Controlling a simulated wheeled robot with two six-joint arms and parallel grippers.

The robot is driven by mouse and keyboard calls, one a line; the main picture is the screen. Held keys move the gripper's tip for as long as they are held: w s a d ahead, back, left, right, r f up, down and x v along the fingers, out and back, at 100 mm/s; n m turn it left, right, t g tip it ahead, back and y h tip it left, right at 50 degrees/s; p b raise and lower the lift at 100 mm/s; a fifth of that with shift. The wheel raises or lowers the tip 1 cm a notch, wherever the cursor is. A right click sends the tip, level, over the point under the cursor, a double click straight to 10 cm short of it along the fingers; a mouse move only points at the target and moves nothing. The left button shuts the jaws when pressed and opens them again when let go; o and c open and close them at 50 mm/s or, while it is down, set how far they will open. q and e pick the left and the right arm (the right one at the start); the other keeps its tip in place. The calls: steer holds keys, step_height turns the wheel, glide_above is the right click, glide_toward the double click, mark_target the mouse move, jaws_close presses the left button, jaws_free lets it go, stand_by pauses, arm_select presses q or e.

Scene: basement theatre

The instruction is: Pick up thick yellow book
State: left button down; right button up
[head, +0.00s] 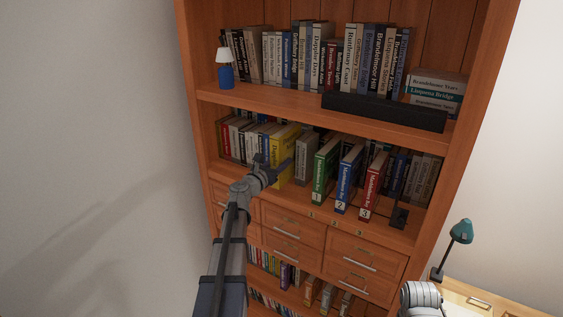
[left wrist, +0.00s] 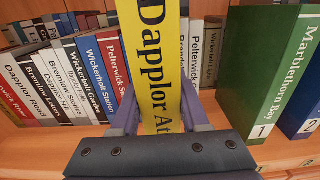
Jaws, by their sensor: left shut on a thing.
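The thick yellow book (head: 285,145) stands upright on the middle shelf of the wooden bookcase, among other books. In the left wrist view the yellow book (left wrist: 158,65) is upright between my fingers, with black lettering on its spine. My left gripper (head: 272,172) is at the book's spine in the head view. In the left wrist view my left gripper (left wrist: 160,115) has one finger on each side of the book and is shut on it. The lower part of the spine is hidden behind the gripper. My right gripper is not seen.
Thinner books (left wrist: 75,75) stand to the left of the yellow book. To its right are a grey book (head: 306,144), then green (head: 325,170), blue (head: 348,179) and red (head: 373,186) numbered volumes. The shelf above (head: 270,97) overhangs. Drawers (head: 293,233) lie below.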

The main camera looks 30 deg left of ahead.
arm_select(q)
steer(key=s, duration=1.7)
steer(key=shift+s+a, duration=0.25)
steer(key=shift+a, duration=0.05)
steer(key=shift+w, duration=0.15)
